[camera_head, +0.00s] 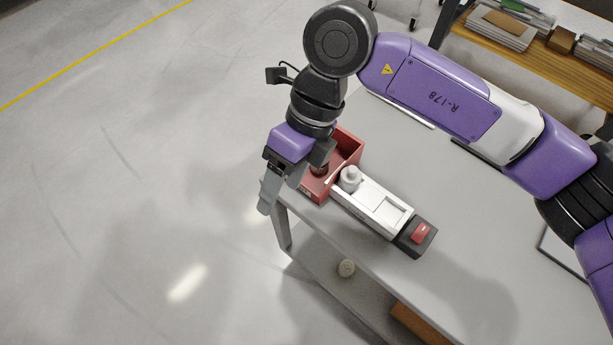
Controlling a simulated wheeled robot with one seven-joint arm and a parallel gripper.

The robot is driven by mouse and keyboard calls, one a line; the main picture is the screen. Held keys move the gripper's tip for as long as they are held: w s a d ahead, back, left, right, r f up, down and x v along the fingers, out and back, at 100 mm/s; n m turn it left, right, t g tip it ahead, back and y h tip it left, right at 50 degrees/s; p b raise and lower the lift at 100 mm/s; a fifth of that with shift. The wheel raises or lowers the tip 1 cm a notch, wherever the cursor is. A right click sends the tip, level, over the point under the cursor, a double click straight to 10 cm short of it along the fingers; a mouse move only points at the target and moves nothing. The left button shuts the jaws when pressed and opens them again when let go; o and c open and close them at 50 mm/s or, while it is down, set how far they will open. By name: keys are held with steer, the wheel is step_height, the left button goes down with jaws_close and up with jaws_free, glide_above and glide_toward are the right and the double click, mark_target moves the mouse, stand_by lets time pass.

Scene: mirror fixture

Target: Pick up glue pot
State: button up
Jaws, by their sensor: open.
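My gripper (280,190) is open and points down near the table's left corner, left of the red bin (349,147). No object shows between its fingers. A small white pot (350,181) with a rounded top stands upright at the upper left end of the white fixture (372,212). A dark brown, round object (320,167) sits inside the red bin, partly hidden by my gripper and the bin wall. I cannot tell from their looks which of these is the glue pot.
A black box with a red top (421,232) adjoins the fixture's lower right end. The grey table (470,235) is bare to the right. A wooden shelf (560,68) with stacked items stands at upper right.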

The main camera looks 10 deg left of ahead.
mark_target(352, 168)
steer(key=w+d+t+h, duration=0.1)
steer(key=w+d, duration=0.2)
steer(key=w+d+t+h, duration=0.1)
steer(key=w+d, duration=0.2)
steer(key=d, duration=0.1)
steer(key=w+d+m+h, duration=0.1)
steer(key=w+d+h, duration=0.1)
steer(key=w+d, duration=0.1)
steer(key=shift+w+d+r+t, duration=0.1)
steer(key=shift+d+t, duration=0.3)
steer(key=shift+w+d, duration=0.15)
steer(key=shift+d, duration=0.15)
steer(key=shift+s+d+f+p, duration=0.1)
steer(key=shift+s+f+p, duration=0.05)
steer(key=shift+f, duration=1.75)
steer(key=shift+s+d+f+p, duration=0.1)
steer(key=shift+s+f+p, duration=0.05)
steer(key=shift+f, duration=1.75)
jaws_close()
